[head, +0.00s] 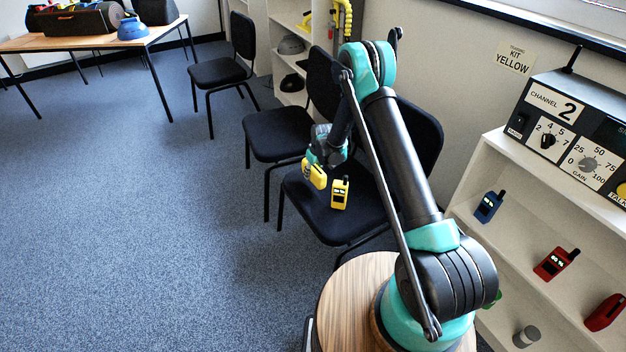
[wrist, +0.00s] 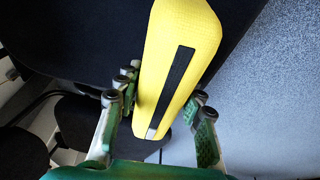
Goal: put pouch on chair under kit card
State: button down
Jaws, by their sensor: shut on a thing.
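The yellow pouch (head: 315,176) is in my gripper (head: 319,162), at the left part of the nearest black chair (head: 322,218). In the wrist view the pouch (wrist: 183,50), with a black strip along it, stands between the two fingers of my gripper (wrist: 158,98). I cannot tell whether the pouch touches the seat. A yellow radio (head: 340,193) sits on that seat, just right of the pouch. The kit card (head: 515,58) reading "KIT YELLOW" is on the wall at the upper right. My arm hides part of the chair's back.
Two more black chairs (head: 277,134) (head: 219,72) stand in a row behind. A white shelf (head: 487,163) at right holds a blue radio (head: 489,206) and red radios (head: 556,263). A table (head: 62,42) stands far left. The blue carpet (head: 150,220) at left is clear.

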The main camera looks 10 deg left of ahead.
aim_at(313, 179)
jog(key=shift+f, duration=2.05)
jog(key=shift+f, duration=0.1)
jog(key=c, duration=0.9)
grip_release()
